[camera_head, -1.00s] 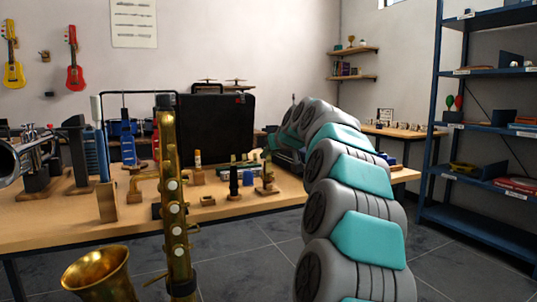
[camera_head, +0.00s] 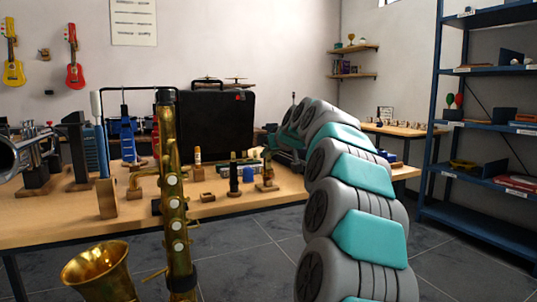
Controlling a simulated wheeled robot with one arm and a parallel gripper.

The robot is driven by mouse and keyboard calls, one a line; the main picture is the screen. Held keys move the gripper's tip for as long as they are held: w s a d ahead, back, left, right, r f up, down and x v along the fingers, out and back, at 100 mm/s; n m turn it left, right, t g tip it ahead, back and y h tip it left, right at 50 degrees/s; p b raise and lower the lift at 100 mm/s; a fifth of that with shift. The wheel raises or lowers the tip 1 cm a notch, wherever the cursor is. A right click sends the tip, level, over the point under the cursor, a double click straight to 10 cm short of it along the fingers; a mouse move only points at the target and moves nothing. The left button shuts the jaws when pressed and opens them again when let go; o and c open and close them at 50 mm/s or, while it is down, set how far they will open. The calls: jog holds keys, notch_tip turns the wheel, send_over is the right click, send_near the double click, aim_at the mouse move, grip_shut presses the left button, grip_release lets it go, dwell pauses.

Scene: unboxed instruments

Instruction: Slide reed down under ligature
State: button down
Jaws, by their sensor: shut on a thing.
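My arm rises at the right and reaches over the table, so that my gripper (camera_head: 268,154) is small and far off at the table's right part. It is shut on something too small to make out. A small wooden stand with a dark and brass upright piece (camera_head: 266,178) is just below it. I cannot tell the reed or the ligature apart at this size, or whether they touch. A large brass saxophone (camera_head: 174,205) stands upright in front of the table, its bell (camera_head: 98,272) at lower left.
The wooden table (camera_head: 60,225) holds a trumpet (camera_head: 20,155), a black case (camera_head: 215,125), a dark cylinder (camera_head: 234,180) and several small parts close to my gripper. A blue shelf rack (camera_head: 480,130) stands at the right. Grey floor is clear between table and rack.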

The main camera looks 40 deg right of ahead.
jog(key=shift+f, duration=0.15)
jog(key=c, duration=0.8)
grip_release()
jog(key=v, duration=0.7)
jog(key=shift+s+r, duration=0.25)
jog(key=shift+s, duration=0.05)
jog(key=shift+a, duration=0.1)
